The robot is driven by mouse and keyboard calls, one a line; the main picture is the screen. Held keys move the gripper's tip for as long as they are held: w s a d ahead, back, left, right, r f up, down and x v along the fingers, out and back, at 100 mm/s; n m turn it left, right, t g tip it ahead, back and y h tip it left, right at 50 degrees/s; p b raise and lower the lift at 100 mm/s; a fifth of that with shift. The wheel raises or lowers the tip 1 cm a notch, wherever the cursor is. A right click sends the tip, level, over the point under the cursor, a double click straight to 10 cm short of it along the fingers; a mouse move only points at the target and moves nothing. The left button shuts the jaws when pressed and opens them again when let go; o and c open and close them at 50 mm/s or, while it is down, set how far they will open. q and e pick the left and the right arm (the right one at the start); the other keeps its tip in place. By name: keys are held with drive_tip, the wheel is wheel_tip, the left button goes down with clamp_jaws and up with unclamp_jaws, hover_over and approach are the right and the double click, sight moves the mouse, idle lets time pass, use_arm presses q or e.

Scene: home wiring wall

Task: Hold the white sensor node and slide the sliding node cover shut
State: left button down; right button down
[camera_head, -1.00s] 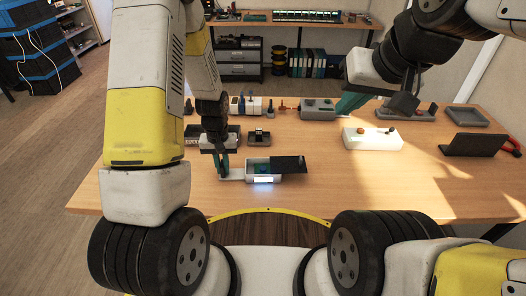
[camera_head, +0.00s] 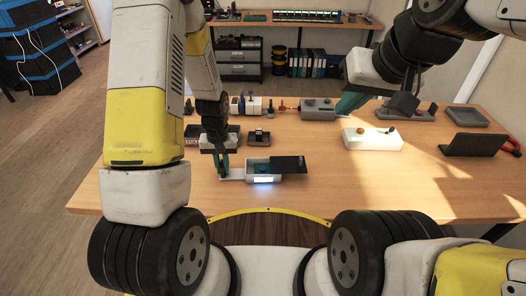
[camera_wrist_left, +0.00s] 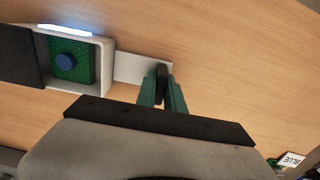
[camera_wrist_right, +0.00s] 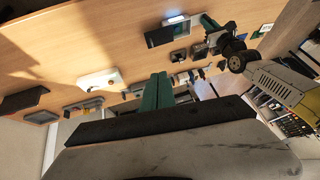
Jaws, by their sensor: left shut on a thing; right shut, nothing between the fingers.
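The white sensor node (camera_head: 262,168) lies on the table in front of me, with a lit white strip on its near side. Its dark sliding cover (camera_head: 288,163) sits off to the right, leaving part of the inside open. In the left wrist view a green board (camera_wrist_left: 72,58) with a blue round part shows inside the node. My left gripper (camera_head: 223,172) is shut on the dark upright piece of the node's flat white tab (camera_wrist_left: 134,67), left of the node body. My right gripper (camera_head: 347,107) is shut and empty, raised above the table at the right, well away from the node (camera_wrist_right: 176,20).
A white box with an orange button (camera_head: 372,139) stands right of the node. A dark angled stand (camera_head: 472,145) and a grey tray (camera_head: 467,117) are further right. Several small devices line the table's back. The table in front of the white box is clear.

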idle(0.4)
drive_tip(key=c, duration=1.6)
unclamp_jaws()
drive_tip(key=shift+w, duration=0.15)
drive_tip(key=shift+w+f, duration=0.15)
drive_tip(key=shift+w, duration=0.15)
drive_tip(key=g+h, duration=0.2)
drive_tip(key=g, duration=0.4)
hover_over(301, 157)
wheel_tip(301, 157, down, 21)
drive_tip(key=shift+s+d+r, duration=0.1)
drive_tip(key=shift+s, duration=0.05)
drive_tip(key=shift+f, duration=5)
